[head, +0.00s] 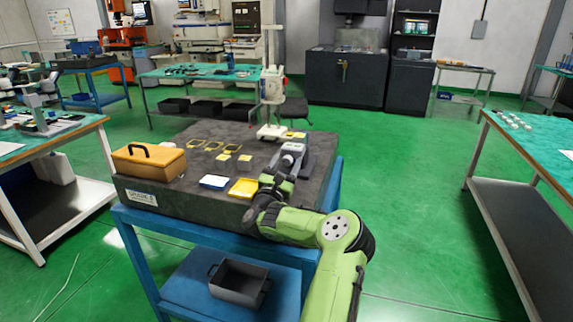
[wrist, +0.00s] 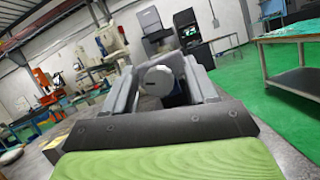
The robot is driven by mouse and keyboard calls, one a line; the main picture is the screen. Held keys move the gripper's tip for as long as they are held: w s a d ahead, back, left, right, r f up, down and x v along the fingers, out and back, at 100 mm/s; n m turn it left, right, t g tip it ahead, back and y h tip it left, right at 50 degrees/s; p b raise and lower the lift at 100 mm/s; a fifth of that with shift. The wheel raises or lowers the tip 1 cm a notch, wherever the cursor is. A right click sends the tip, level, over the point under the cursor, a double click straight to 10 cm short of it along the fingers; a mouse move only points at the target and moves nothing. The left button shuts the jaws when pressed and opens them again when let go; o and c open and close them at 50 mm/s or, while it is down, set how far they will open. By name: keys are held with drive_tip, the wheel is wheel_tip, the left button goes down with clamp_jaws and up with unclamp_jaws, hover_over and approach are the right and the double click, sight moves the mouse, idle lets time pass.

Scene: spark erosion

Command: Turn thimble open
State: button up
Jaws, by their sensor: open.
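A grey instrument (head: 318,150) stands near the right edge of the dark granite plate in the head view, partly hidden by my gripper. A round grey knob, which looks like the thimble (wrist: 157,80), faces me in the wrist view. My gripper (head: 288,163) is at the instrument's near side. In the wrist view my gripper (wrist: 164,72) is open, with one finger on each side of the thimble. I cannot tell whether either finger touches it. The thimble's far end and most of the instrument behind it are hidden.
The granite plate (head: 150,205) rests on a blue stand. It carries an orange case (head: 148,162), a yellow tray (head: 243,188), a blue-and-white box (head: 214,182) and a tall white stand (head: 272,100). Green floor is clear to the right, before another bench (head: 520,165).

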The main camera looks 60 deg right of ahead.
drive_tip(key=c, duration=1.1)
drive_tip(key=shift+o, duration=0.2)
